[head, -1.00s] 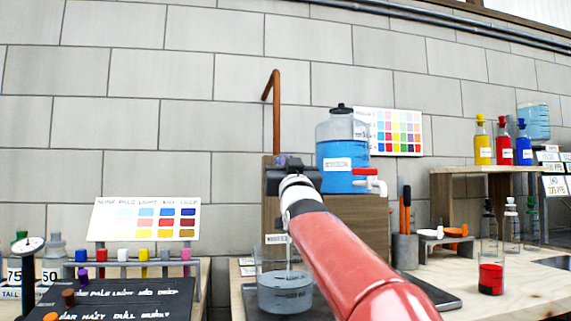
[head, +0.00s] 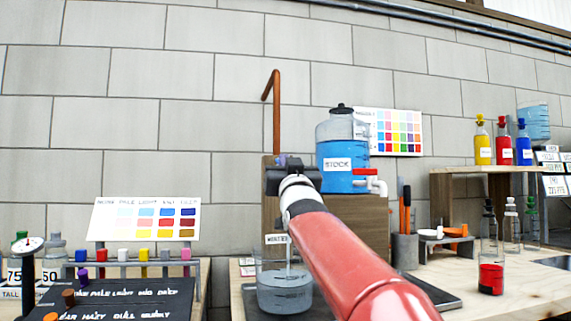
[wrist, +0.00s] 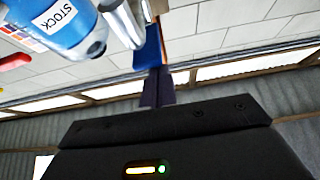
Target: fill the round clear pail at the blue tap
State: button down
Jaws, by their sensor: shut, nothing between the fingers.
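The round clear pail (head: 284,296) stands on a dark mat below my arm. Clear liquid appears to fill its lower part; the exact level is hard to read. My gripper (head: 280,161) is shut and empty, high in front of the wooden cabinet, beside the stock jug. In the wrist view my closed fingers (wrist: 157,88) are at a blue lever (wrist: 147,48), seemingly the blue tap's handle. They look very close to it, but I cannot tell whether they touch. In the head view the gripper hides most of the tap.
The stock jug (head: 341,155) of blue liquid, with a red-handled tap (head: 370,180), sits on the cabinet (head: 350,225). A copper pipe (head: 276,115) rises behind. A tool cup (head: 404,248) and red-filled bottle (head: 491,278) stand right. A vial rack (head: 130,268) is left.

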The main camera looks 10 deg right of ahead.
notch_tip(320, 180, up, 5)
jog(key=p, duration=0.3)
jog(key=b+v, duration=0.4)
jog(key=v, duration=0.7)
jog(key=shift+f, duration=0.25)
jog(key=s+f+g+p, duration=0.1)
jog(key=s+f+g, duration=0.35)
jog(key=f, duration=0.55)
jog(key=s+f+g+p, duration=0.2)
jog(key=s+f+g, duration=0.25)
jog(key=f, duration=0.55)
jog(key=s+f+g+p, duration=0.1)
jog(key=s+f+g, duration=0.35)
jog(key=f, duration=0.55)
jog(key=s+f+g+p, duration=0.1)
jog(key=s+f+g, duration=0.4)
jog(key=s+f, duration=0.9)
jog(key=shift+d+p, duration=0.15)
jog(key=shift+p, duration=0.15)
